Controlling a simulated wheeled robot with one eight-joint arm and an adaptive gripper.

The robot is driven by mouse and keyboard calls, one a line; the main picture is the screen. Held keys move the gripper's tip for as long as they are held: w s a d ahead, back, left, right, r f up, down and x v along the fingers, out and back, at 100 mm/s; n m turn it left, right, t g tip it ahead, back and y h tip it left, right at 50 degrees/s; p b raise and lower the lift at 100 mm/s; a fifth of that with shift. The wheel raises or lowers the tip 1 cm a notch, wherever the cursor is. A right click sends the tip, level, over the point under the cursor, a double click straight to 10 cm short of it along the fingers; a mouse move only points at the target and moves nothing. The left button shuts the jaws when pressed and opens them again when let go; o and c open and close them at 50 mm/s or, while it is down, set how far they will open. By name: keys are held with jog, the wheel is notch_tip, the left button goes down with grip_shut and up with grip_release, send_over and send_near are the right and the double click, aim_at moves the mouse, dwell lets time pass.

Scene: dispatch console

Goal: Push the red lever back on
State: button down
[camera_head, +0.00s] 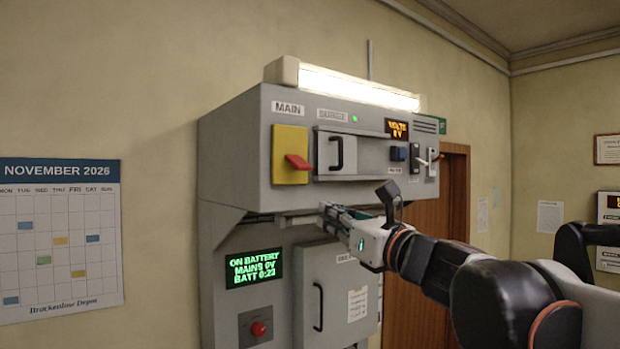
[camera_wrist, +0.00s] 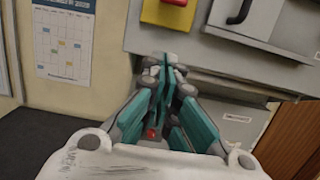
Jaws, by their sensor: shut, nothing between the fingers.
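The red lever (camera_head: 297,162) sticks out from a yellow plate (camera_head: 290,140) under the MAIN label on the grey wall cabinet. In the wrist view the lever's red end (camera_wrist: 175,2) shows at the top edge, on the yellow plate (camera_wrist: 165,14). My gripper (camera_head: 326,209) is shut and empty, below and to the right of the lever, near the cabinet's lower edge and apart from the lever. In the wrist view its fingertips (camera_wrist: 166,66) meet, pointing up below the yellow plate. A display (camera_head: 254,268) reads ON BATTERY, MAINS 0V, BATT 0:23.
A handled panel (camera_head: 336,152) sits right of the lever, with a blue knob (camera_head: 397,154) and small switches beyond it. A lower door (camera_head: 338,293) with a handle and a red button (camera_head: 258,328) are below. A calendar (camera_head: 60,235) hangs at left.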

aim_at(300, 164)
jog(key=shift+w, duration=0.1)
jog(key=p+x, duration=0.1)
jog(key=x, duration=0.9)
jog(key=shift+a+p, duration=0.1)
jog(key=shift+p, duration=0.25)
jog(key=r, duration=0.1)
jog(key=s+r, duration=0.1)
jog(key=d+r+p, duration=0.1)
jog(key=shift+s+d+r, duration=0.1)
jog(key=shift+s+r, duration=0.05)
jog(key=shift+s, duration=0.3)
jog(key=shift+d+r, duration=0.1)
jog(key=shift+r, duration=0.05)
